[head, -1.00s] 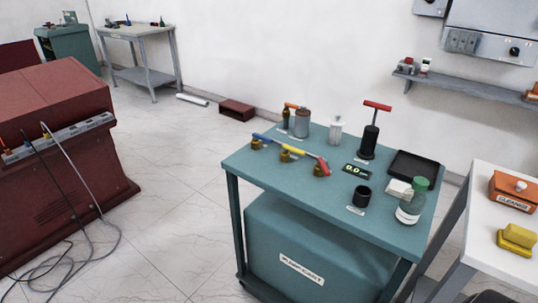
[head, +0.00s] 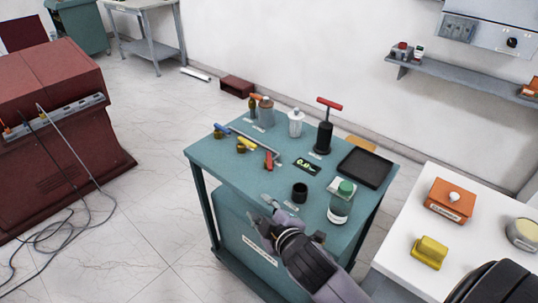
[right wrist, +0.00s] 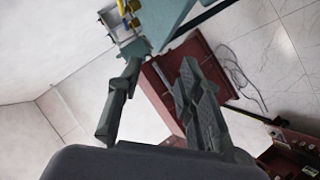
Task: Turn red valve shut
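The red valve (head: 268,161) is the front one of three small lever valves on the teal table (head: 205,158). Its red lever sits on a brass body. The blue-handled valve (head: 221,130) and the yellow-handled valve (head: 246,143) stand left of it. My right gripper (head: 262,209) is in front of the table's front edge, below and apart from the red valve in the head view. Its fingers (right wrist: 160,75) are spread with nothing between them in the right wrist view. My left gripper is not in view.
A black cup (head: 300,193), a green-capped bottle (head: 341,202), a black tray (head: 364,167) and a red-handled pump (head: 324,130) share the table. A white table (head: 395,245) with an orange box (head: 450,200) stands at right.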

